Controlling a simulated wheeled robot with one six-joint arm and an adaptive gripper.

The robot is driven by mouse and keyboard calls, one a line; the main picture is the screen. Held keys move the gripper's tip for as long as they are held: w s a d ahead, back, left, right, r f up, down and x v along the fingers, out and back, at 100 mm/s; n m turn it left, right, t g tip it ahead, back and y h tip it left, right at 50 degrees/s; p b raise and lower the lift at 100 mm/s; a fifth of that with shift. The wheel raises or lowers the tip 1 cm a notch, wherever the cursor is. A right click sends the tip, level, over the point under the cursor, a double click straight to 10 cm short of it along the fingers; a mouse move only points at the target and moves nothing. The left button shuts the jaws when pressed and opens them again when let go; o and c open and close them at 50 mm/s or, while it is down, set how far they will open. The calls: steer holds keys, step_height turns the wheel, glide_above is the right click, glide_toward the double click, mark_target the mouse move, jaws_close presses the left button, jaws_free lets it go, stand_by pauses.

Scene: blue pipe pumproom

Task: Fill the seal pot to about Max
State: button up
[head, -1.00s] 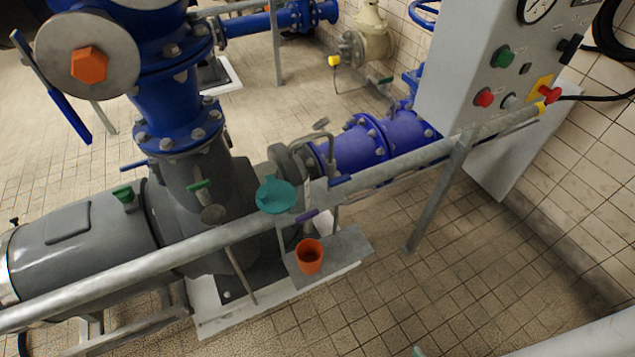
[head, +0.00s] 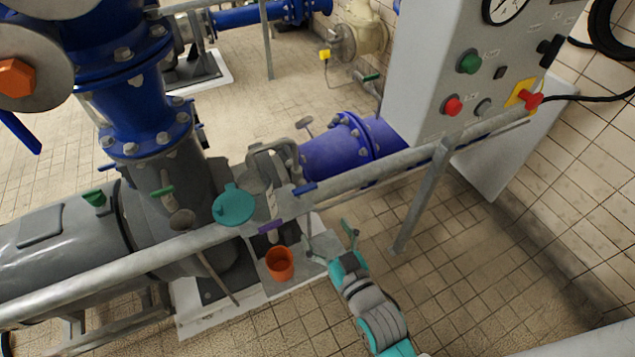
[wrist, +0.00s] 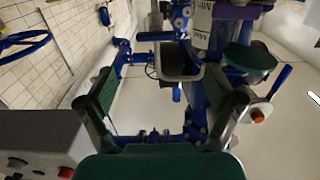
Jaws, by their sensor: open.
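The seal pot (head: 271,205) appears to be the grey vessel behind the railing, with a pale marked strip on its front. A teal round lid (head: 233,206) sits beside it on the left. In the wrist view, the pale label (wrist: 201,32) shows lettering too small to read surely, and the teal lid (wrist: 250,62) is at the right. An orange cup (head: 279,264) stands upright on a grey ledge below; its contents cannot be made out. My gripper (head: 331,240) is open and empty, right of the cup and apart from it. The liquid level is not visible.
A grey railing (head: 375,178) crosses in front of the pot. A small blue lever (head: 305,188) and a purple piece (head: 270,227) are near the pot. A control box (head: 450,75) with buttons stands at the right.

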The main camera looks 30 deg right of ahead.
mark_target(307, 191)
steer(key=w, duration=0.8)
steer(key=w+d, duration=0.1)
steer(key=w, duration=0.3)
steer(key=shift+w+r, duration=0.35)
steer(key=shift+w, duration=0.05)
steer(key=c, duration=1.2)
steer(key=shift+o, duration=0.2)
